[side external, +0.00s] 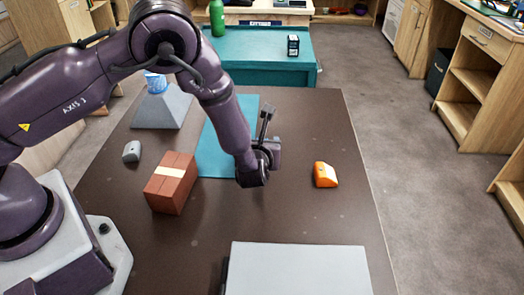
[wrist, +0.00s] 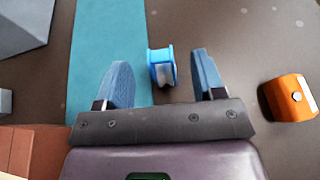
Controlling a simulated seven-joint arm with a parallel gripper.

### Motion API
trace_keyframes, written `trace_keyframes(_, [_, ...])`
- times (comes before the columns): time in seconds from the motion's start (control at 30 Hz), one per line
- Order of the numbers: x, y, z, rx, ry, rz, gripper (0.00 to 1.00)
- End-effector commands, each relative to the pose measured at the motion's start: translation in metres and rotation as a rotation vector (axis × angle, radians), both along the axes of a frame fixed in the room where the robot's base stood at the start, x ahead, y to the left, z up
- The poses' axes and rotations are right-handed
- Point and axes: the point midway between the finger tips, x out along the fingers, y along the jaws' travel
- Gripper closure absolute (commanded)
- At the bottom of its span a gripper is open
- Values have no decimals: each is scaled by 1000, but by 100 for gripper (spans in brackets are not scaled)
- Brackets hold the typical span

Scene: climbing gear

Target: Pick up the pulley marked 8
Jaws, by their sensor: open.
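A small blue pulley with a pale grooved middle (wrist: 161,67) lies on the dark brown table top in the wrist view, just right of the teal strip. No number can be read on it. My gripper (wrist: 161,60) is open and empty. Its two blue-grey fingers stand left and right of the pulley in that picture, with space on both sides. I cannot tell how high the fingertips are above the table. In the side external view my gripper (side external: 257,172) points down over the table, and the pulley does not show there.
An orange block-like item (side external: 325,175) lies to the right. A red-brown box (side external: 170,188) and small grey item (side external: 132,151) are left. A grey tapered block (side external: 161,110) bears a blue-and-white item (side external: 155,82). A pale grey panel (side external: 299,270) is in front. The teal strip (side external: 212,150) is bare.

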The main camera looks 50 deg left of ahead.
Motion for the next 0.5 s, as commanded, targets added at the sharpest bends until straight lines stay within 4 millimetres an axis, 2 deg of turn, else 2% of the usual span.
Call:
trace_keyframes(0.2, [17, 18, -23, 0, 3, 4, 37])
trace_keyframes(0.33, [28, 26, -27, -1, -1, 3, 37])
trace_keyframes(0.5, [30, 29, -28, 0, 1, 2, 37])
